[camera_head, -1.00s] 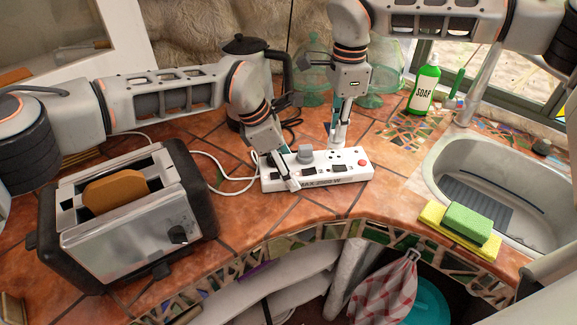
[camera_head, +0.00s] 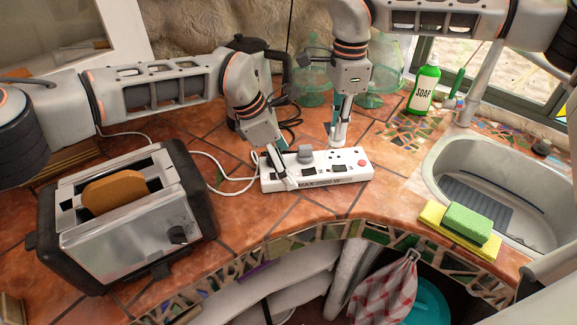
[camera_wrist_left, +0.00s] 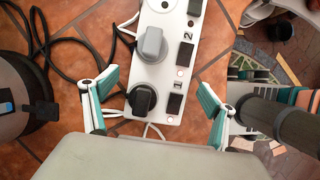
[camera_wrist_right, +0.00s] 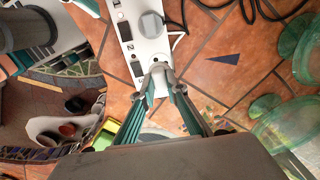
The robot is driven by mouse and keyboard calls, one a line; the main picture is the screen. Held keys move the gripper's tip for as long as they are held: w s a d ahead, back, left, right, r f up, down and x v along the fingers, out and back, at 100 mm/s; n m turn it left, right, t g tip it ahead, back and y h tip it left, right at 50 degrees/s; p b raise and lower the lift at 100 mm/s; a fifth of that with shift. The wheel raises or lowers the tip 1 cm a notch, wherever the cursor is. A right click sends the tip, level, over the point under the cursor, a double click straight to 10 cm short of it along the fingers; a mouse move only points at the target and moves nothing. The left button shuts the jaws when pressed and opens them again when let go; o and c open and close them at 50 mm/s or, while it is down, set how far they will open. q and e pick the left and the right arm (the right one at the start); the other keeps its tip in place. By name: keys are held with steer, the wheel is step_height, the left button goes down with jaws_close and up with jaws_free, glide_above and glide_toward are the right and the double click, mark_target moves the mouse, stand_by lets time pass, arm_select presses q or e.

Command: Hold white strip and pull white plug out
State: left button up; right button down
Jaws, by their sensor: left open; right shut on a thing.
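The white strip (camera_head: 322,180) lies on the tiled counter; it also shows in the left wrist view (camera_wrist_left: 158,72) and the right wrist view (camera_wrist_right: 131,47). A pale grey-white plug (camera_wrist_left: 151,44) sits in it, also seen in the head view (camera_head: 305,154). A black plug (camera_wrist_left: 142,98) sits nearer the strip's left end. My left gripper (camera_wrist_left: 156,88) is open, its fingers on either side of the strip's left end and the black plug.
A toaster (camera_head: 130,225) with bread stands at left, a dark kettle (camera_head: 245,45) behind my left arm. Green glass items, a soap bottle (camera_head: 424,88), the sink (camera_head: 520,185) and sponges (camera_head: 468,223) are right. Black and white cords lie behind and left of the strip.

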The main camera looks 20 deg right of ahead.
arm_select(q)
steer(key=v, duration=1)
